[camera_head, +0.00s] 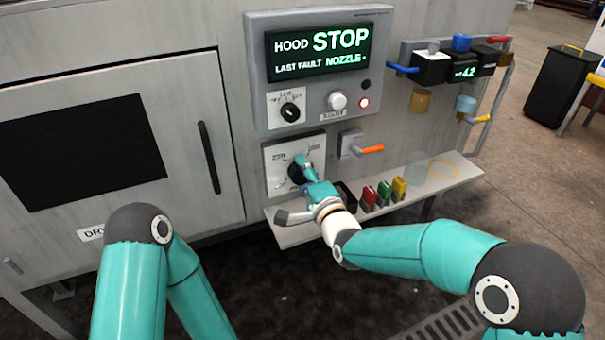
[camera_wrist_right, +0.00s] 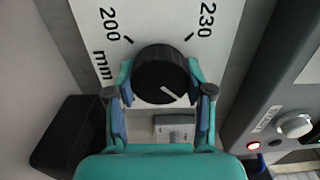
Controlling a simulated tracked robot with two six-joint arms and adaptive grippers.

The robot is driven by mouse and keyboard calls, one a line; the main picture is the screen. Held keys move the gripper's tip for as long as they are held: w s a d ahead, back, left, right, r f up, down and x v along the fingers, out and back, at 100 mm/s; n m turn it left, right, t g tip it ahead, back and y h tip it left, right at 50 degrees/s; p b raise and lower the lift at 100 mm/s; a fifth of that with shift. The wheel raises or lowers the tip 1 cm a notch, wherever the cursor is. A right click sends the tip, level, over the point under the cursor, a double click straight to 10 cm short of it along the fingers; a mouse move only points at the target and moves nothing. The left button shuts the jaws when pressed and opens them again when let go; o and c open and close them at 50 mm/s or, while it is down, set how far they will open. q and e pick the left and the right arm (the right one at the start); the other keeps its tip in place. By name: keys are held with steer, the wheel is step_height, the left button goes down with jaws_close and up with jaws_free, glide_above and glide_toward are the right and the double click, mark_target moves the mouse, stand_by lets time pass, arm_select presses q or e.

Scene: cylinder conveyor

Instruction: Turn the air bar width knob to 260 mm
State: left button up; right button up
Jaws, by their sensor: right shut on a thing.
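The air bar width knob (camera_wrist_right: 160,72) is round and black with a white pointer line. It sits on a white dial plate (camera_head: 283,154) below the display panel. In the right wrist view, 200 and 230 are printed at the knob's upper left and upper right. The white line points to the lower right, past 230; no number shows there. My right gripper (camera_head: 298,168) is at the dial and partly covers it in the head view. Its fingers are shut on the knob, one on each side. My left gripper is out of view; only left arm links show.
The display (camera_head: 320,52) reads HOOD STOP. A smaller knob (camera_head: 290,112), a white button (camera_head: 337,101) and a lit red lamp (camera_head: 363,102) sit below it. An orange-handled lever (camera_head: 369,150) is right of the dial. Small coloured blocks (camera_head: 384,191) stand on the shelf (camera_head: 440,180).

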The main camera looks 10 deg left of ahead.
steer(key=o, duration=1.1)
steer(key=shift+w+d+f, duration=0.15)
steer(key=shift+d+f, duration=0.05)
steer(key=shift+f, duration=0.05)
steer(key=shift+o, duration=0.3)
steer(key=shift+a+r, duration=0.1)
steer(key=v, duration=1.2)
